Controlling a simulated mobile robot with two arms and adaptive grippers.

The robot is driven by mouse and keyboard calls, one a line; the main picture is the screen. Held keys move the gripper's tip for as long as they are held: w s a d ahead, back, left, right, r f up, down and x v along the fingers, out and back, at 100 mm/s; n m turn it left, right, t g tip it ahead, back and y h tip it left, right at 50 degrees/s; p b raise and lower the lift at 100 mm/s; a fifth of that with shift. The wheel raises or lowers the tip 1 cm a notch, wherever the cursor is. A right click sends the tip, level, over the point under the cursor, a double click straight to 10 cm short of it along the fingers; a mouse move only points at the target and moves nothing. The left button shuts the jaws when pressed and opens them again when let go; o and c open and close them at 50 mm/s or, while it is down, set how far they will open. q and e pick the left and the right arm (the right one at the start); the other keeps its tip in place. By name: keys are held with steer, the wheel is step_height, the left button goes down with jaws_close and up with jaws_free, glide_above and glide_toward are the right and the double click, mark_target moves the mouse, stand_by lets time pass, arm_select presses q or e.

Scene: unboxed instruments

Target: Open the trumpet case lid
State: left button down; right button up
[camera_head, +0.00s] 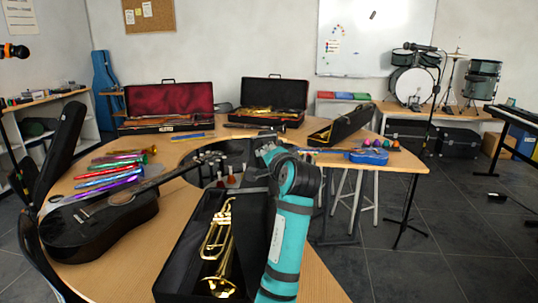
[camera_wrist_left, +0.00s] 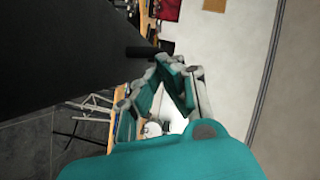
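The trumpet case (camera_head: 178,262) is a black box on the near table, with a brass trumpet (camera_head: 217,245) lying uncovered inside. Its dark lid stands raised at the right side, largely hidden behind my teal arm. My arm rises from the bottom of the head view and bends at a dark joint near the case's far right corner. My left gripper (camera_wrist_left: 160,65) shows in the left wrist view, with its teal fingers converging beside a large black panel, apparently the lid. Whether the fingertips touch or grip it is unclear. My right gripper is not in view.
A black guitar (camera_head: 98,222) lies left of the case, its neck reaching toward the case's far end. Coloured flutes (camera_head: 105,178) lie beyond it. A red-lined open case (camera_head: 168,102) and other open cases stand at the back.

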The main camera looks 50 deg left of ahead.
arm_select(q)
step_height(320, 180, up, 2)
glide_above(266, 193)
steer(key=w+d, duration=0.2)
steer(key=w, duration=0.1)
steer(key=shift+w+a, duration=0.15)
steer(key=shift+w, duration=0.05)
